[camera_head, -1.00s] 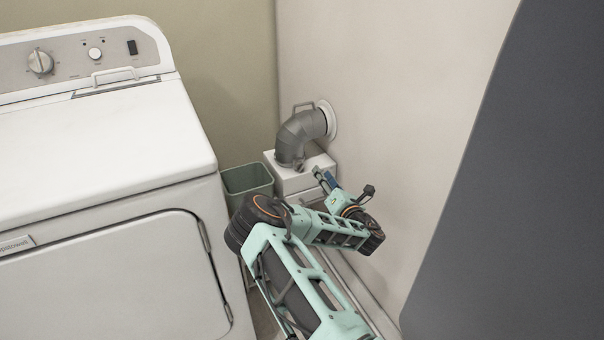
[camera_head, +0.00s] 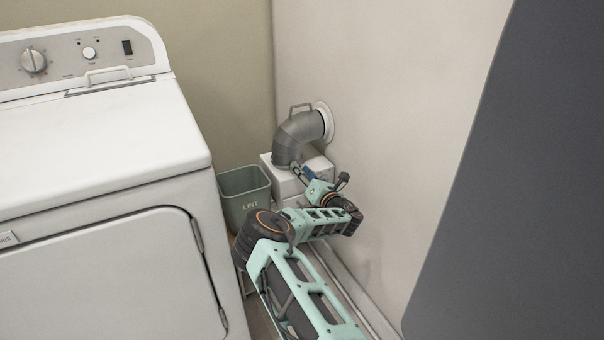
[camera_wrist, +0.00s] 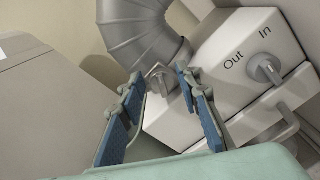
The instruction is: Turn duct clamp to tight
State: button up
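The duct clamp (camera_wrist: 159,76) shows in the wrist view as a small metal key at the lower end of the grey ribbed duct (camera_wrist: 140,32). In the head view the duct (camera_head: 297,136) bends from the wall down to a white box (camera_head: 318,165); my arm hides the clamp there. My gripper (camera_wrist: 157,84) is open, its blue-padded fingers apart on either side of the clamp key. The key shows between the fingertips; I cannot tell whether they touch it. In the head view my gripper (camera_head: 298,170) is at the foot of the duct.
The white box (camera_wrist: 240,60) carries a lever (camera_wrist: 266,70) and the words "Out" and "In", close to the right finger. A green "LINT" bin (camera_head: 245,200) stands left of the box. The white machine (camera_head: 100,150) fills the left; the wall is close on the right.

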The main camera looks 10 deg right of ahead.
jog(key=shift+w, duration=0.1)
jog(key=shift+c, duration=0.6)
grip_shut()
jog(key=shift+m, duration=0.8)
jog(key=shift+o, duration=0.6)
grip_release()
jog(key=v, duration=1.2)
